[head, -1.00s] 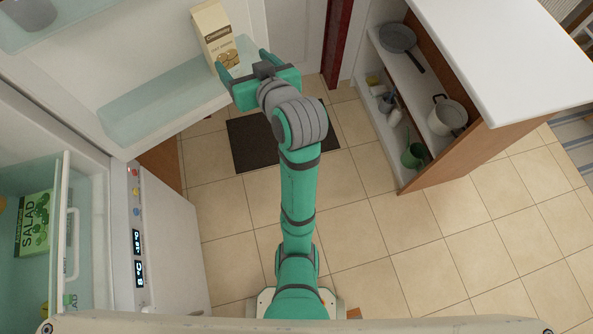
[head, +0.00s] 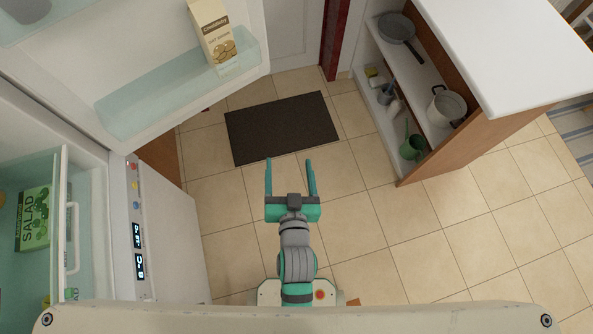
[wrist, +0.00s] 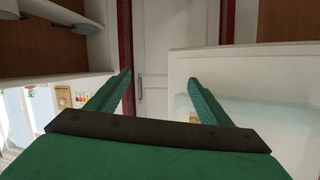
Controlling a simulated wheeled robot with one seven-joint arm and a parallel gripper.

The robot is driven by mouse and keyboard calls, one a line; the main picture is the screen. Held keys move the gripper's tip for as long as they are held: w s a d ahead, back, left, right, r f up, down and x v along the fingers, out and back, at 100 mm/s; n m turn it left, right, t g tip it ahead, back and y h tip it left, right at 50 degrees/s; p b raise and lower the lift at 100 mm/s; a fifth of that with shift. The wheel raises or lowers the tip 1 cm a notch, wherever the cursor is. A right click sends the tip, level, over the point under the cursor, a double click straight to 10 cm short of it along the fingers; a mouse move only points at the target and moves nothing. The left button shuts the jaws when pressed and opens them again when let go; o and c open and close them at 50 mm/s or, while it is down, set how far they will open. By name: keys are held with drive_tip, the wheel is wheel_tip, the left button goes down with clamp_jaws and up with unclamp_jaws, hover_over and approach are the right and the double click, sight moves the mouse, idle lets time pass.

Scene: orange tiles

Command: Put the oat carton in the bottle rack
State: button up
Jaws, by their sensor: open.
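The oat carton (head: 212,34), cream and brown with a picture on its front, stands upright in the clear door shelf, the bottle rack (head: 150,104), at the rack's right end in the head view. My gripper (head: 291,161) is open and empty, above the floor in front of my base, well apart from the carton. In the wrist view my two green fingers (wrist: 160,92) are spread with nothing between them.
The open fridge holds a drawer with a green salad box (head: 34,218) at left. A dark mat (head: 281,128) lies on the tiles. At right is a white-topped counter (head: 500,50) with shelves of pans and a green watering can. Floor at the right is free.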

drive_tip(key=s+d+h, duration=0.1)
drive_tip(key=s+d, duration=0.1)
drive_tip(key=s, duration=1.6)
drive_tip(key=shift+s+r+n+t, duration=0.15)
drive_tip(key=shift+r+n+t, duration=0.15)
drive_tip(key=shift+r+n, duration=0.1)
